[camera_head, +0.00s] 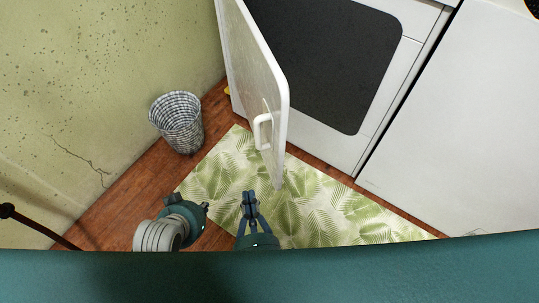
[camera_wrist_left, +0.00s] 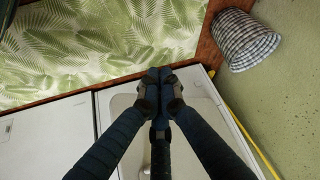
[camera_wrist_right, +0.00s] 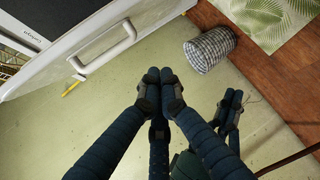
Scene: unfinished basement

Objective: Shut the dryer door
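The white dryer (camera_head: 345,145) stands beyond the mat, with a large dark rounded area on it. Its white door (camera_head: 275,85) stands open on the left, edge toward me. The door's white handle (camera_head: 262,131) is on the face turned left; the right wrist view also shows this handle (camera_wrist_right: 104,46). My left gripper (camera_head: 188,207) is left of the door; its fingers are together in the left wrist view (camera_wrist_left: 160,75). My right gripper (camera_head: 249,196) is in front of the door, below the handle in the picture. Its fingers are together and empty in the right wrist view (camera_wrist_right: 160,75).
A checked basket (camera_head: 180,124) stands on the wooden floor by the stained wall (camera_head: 100,80), left of the door. A leaf-patterned mat (camera_head: 320,212) lies in front of the dryer. Another white appliance (camera_head: 460,120) stands on the right. My two grippers are close together.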

